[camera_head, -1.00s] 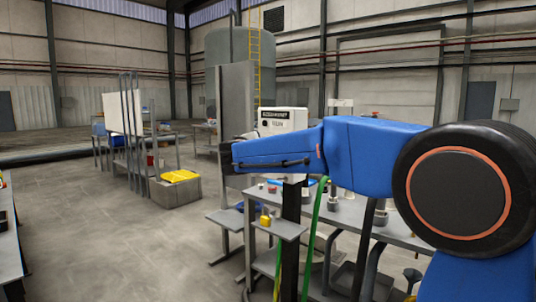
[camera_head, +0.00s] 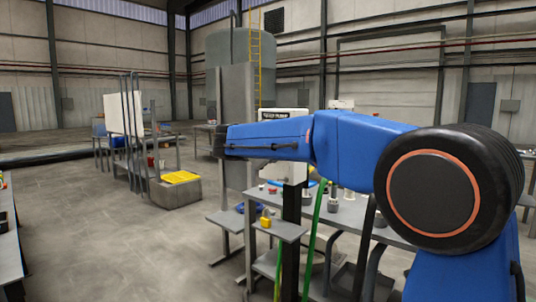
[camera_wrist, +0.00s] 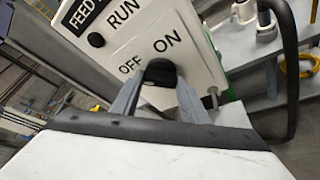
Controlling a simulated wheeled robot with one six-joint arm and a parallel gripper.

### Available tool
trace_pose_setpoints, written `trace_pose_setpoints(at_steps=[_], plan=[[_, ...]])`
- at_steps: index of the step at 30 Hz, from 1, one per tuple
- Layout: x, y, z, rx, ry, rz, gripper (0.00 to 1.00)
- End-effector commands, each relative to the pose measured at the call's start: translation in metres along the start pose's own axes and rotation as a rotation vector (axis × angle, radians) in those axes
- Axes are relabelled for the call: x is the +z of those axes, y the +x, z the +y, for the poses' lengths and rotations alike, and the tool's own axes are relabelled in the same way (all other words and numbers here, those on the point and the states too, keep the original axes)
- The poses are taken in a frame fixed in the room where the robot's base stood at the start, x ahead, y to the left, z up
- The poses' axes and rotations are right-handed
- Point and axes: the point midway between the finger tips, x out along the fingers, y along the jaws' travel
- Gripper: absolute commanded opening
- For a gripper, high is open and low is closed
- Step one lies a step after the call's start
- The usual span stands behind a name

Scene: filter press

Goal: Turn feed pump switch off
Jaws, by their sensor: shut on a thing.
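The feed pump box (camera_head: 284,115) is a white panel in the head view, and my arm covers part of its front. In the wrist view the tilted white panel (camera_wrist: 128,49) fills the upper middle, with FEED, RUN, OFF and ON lettering. The black switch knob (camera_wrist: 160,71) sits just below the OFF and ON words. My gripper (camera_wrist: 158,84) is shut on this knob, with one grey finger on each side. The fingers partly cover the knob, and I cannot tell exactly which way it points. The fingers are hidden in the head view.
A tall grey plate (camera_head: 237,110) stands just left of the box. A grey bench (camera_head: 385,232) with small parts lies below and right of my arm. The floor at left is open.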

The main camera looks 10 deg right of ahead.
Motion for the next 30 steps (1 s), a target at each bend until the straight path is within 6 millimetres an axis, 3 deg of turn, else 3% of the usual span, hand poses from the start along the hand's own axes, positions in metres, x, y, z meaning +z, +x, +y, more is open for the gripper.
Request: trace_pose_setpoints(at_steps=[7, 8, 10, 22, 30], plan=[[-0.001, 0.0, -0.001, -0.001, -0.002, 0.001, 0.18], [-0.001, 0.0, -0.001, -0.001, -0.002, 0.001, 0.45], [-0.001, 0.0, -0.001, -0.001, -0.001, 0.0, 0.59], [0.0, -0.006, 0.0, 0.001, 0.0, 0.0, 0.59], [-0.001, -0.05, 0.001, 0.003, 0.0, 0.002, 0.59]])
